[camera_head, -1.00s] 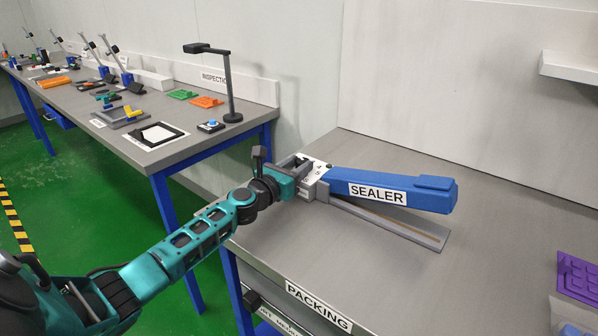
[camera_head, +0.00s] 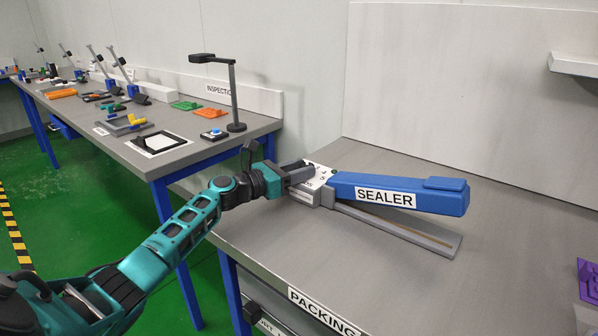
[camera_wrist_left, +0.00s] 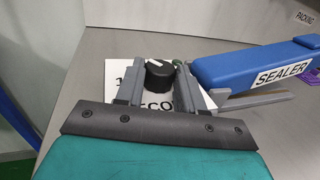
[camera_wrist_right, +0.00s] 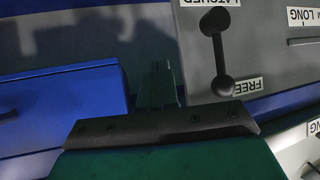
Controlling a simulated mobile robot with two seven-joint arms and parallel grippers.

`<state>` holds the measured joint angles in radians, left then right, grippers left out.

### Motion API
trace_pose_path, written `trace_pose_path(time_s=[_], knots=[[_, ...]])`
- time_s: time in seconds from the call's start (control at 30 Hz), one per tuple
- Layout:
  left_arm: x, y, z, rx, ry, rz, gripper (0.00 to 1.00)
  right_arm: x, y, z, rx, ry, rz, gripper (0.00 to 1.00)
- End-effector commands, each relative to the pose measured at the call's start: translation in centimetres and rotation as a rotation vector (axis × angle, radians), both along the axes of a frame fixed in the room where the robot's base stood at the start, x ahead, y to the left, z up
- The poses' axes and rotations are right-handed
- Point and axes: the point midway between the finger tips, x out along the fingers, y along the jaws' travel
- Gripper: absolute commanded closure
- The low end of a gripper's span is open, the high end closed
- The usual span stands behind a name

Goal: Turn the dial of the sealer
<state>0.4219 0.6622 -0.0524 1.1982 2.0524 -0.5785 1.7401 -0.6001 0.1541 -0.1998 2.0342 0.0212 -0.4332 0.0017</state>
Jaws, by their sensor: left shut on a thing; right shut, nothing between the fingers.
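The sealer (camera_head: 445,200) stands on the packing table, with a blue arm over a grey base. It also shows in the left wrist view (camera_wrist_left: 235,68). Its black dial (camera_wrist_left: 159,76) has a white pointer mark and sits on a white panel with markings, partly covered. My left gripper (camera_head: 300,174) is at the panel end of the sealer. In the left wrist view its fingers (camera_wrist_left: 160,88) are on both sides of the dial, shut on it. In the head view the gripper hides the dial. My right gripper (camera_wrist_right: 158,85) is shut and empty, in the right wrist view only.
The packing table (camera_head: 400,275) is clear in front of the sealer. A purple piece (camera_head: 588,281) lies at its right. The inspection table (camera_head: 205,152) with a lamp stands behind left. The right wrist view shows a black lever (camera_wrist_right: 219,55) between LATCHED and FREE labels, beside my right gripper.

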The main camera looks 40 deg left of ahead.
Motion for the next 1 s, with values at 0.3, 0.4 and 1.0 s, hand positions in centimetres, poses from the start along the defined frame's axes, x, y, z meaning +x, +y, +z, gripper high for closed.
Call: trace_pose_path(time_s=[0.3,0.4,1.0], knots=[[0.0,0.0,-0.1,0.000,0.002,0.000,0.45,0.0,0.0,-0.2,0.000,0.003,-0.001,1.00],[0.0,0.0,-0.1,-0.001,0.001,0.000,0.38,-0.1,0.0,-0.3,0.000,0.005,-0.001,1.00],[-4.1,1.6,-0.1,0.002,0.004,0.000,0.38,-0.4,-0.1,-0.1,0.003,0.011,-0.012,1.00]])
